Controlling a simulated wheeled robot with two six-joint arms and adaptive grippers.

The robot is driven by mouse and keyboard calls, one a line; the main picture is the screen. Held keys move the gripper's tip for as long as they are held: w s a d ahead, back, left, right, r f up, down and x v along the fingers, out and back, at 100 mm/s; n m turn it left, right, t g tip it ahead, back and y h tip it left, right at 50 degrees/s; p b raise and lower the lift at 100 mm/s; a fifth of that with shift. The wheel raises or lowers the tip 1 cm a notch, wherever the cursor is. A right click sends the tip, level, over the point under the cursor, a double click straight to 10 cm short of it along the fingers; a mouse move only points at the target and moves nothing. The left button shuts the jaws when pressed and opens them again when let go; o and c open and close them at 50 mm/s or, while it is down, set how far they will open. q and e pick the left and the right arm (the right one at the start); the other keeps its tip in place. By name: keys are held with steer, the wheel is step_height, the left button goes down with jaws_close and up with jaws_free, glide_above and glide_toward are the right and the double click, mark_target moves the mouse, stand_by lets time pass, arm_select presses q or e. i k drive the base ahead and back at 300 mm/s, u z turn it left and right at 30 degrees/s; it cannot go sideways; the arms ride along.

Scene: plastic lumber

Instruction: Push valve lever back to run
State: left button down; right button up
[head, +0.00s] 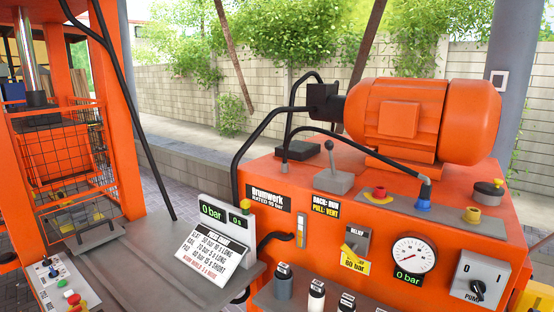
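The valve lever (330,157) is a thin stick with a black ball knob. It rises from a grey block on top of the orange power unit (250,172). It stands close to upright, and I cannot tell whether it leans back or forward. A black label (326,206) below it on the front face reads "BACK: RUN" and "PULL: VENT". Neither of my grippers is in the head view, and nothing touches the lever.
An orange motor (425,118) stands behind the lever, to the right. A black hose (375,152) passes close to the lever. A pressure gauge (413,254) and pump switch (480,284) are on the front. A display (226,216) reads 0 bar. A caged press (65,150) stands at left.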

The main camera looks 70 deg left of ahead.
mark_target(329, 144)
steer(key=u, duration=1.1)
